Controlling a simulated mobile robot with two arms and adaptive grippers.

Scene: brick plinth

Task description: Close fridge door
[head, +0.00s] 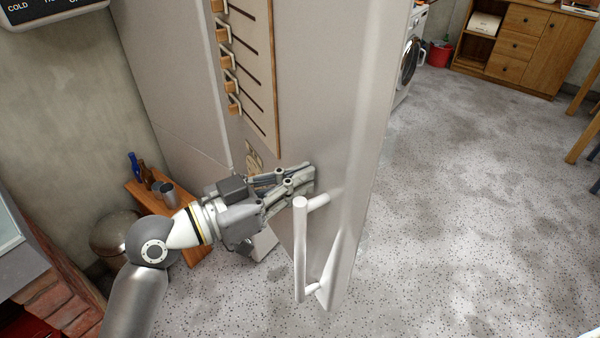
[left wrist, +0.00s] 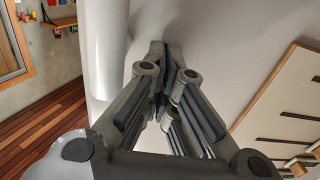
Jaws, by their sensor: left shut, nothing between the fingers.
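The tall light-grey fridge door (head: 345,100) stands swung out from the fridge body (head: 170,70), with its outer face towards me. The fridge's inside is hidden behind it. A white bar handle (head: 300,250) is near the door's free edge. My left gripper (head: 309,178) is shut and empty, its fingertips against or very close to the door's outer face, just above and left of the handle. In the left wrist view, the shut fingers (left wrist: 160,52) point at the door face (left wrist: 215,25), with the handle (left wrist: 107,45) beside them on the left. My right gripper is out of view.
A wooden board with clips (head: 250,60) is on the door face. Speckled floor (head: 470,210) is clear to the right, with a wooden cabinet (head: 530,45) far back.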

